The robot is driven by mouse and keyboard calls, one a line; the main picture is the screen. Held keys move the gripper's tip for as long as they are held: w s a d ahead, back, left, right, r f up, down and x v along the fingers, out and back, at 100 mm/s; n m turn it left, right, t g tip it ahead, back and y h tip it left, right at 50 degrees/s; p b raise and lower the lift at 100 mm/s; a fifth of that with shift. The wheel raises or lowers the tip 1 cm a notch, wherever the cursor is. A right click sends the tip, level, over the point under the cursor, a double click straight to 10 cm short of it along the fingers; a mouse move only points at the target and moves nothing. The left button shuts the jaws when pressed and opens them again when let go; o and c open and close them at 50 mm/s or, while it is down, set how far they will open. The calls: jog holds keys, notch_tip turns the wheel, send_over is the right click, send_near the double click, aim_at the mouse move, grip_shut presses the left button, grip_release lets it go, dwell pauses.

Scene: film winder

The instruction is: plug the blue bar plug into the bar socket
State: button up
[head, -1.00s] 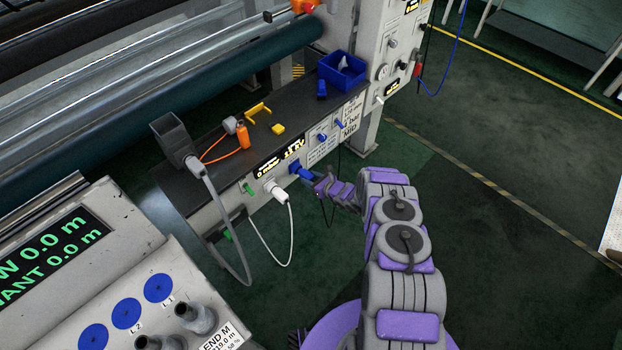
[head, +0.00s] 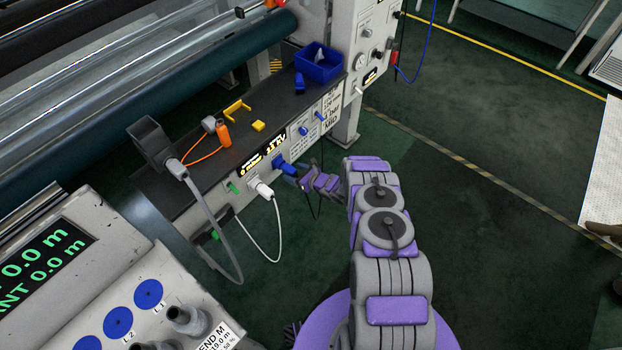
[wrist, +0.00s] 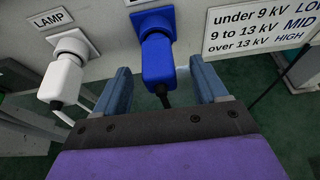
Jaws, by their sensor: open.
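The blue plug (wrist: 158,60) sits in a blue square socket (wrist: 154,22) on the pale panel, with its dark cord hanging down. It also shows in the head view (head: 284,168) on the front of the machine. My gripper (wrist: 159,68) is open, with one finger on each side of the plug's lower body. I see gaps between the fingers and the plug. In the head view my gripper (head: 305,183) is just right of and below the plug. The label over the blue socket is cut off in the wrist view.
A white plug (wrist: 64,72) sits in the LAMP socket, left of my gripper. A voltage sign (wrist: 255,28) is at the right. A blue bin (head: 318,66), a yellow bracket (head: 236,109) and an orange-corded item (head: 223,134) are on the shelf above. Open floor lies right of my arm.

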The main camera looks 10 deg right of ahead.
jog(key=p+v, duration=0.2)
jog(key=v, duration=1.4)
jog(key=shift+d, duration=0.2)
jog(key=shift+s+r, duration=0.1)
jog(key=shift+r, duration=0.1)
